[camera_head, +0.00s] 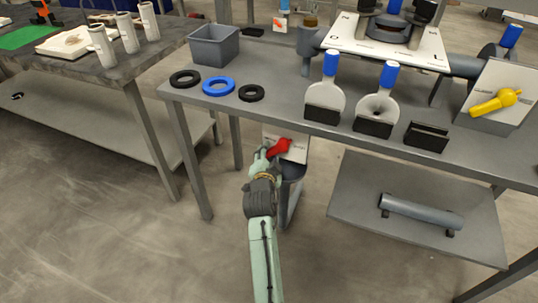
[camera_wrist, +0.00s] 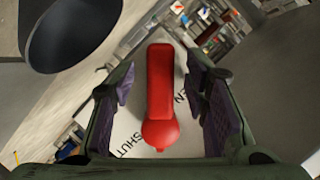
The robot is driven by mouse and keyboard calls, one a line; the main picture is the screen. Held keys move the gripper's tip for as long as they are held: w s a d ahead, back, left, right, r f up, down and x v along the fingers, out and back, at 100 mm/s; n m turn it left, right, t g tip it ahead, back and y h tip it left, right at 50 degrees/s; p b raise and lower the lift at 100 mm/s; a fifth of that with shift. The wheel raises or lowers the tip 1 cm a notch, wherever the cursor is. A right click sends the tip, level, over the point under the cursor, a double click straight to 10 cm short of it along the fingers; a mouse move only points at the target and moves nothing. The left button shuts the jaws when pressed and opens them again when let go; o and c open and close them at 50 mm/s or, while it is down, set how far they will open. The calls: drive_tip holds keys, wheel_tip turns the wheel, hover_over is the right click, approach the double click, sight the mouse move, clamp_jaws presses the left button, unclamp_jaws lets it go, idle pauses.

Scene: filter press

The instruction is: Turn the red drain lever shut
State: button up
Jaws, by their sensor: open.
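The red drain lever (camera_head: 279,147) sits on a pale plate (camera_head: 297,151) below the edge of the grey bench. In the wrist view the lever (camera_wrist: 160,85) runs up and down the picture, its rounded hub at the lower end. The plate (camera_wrist: 128,133) there carries the words SHUT at lower left and OPEN, partly covered, to the right of the lever. My gripper (camera_head: 266,157) is right at the lever. In the wrist view its open jaws (camera_wrist: 160,100) stand one on each side of the lever, with a gap on both sides.
A dark round vessel (camera_wrist: 70,35) fills the upper left of the wrist view. The bench (camera_head: 290,110) overhangs the lever and holds black and blue rings, a grey bin (camera_head: 213,45) and a yellow lever (camera_head: 495,102). A lower shelf (camera_head: 420,195) with a pipe stands to the right.

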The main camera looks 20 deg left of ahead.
drive_tip(key=shift+c, duration=0.6)
clamp_jaws()
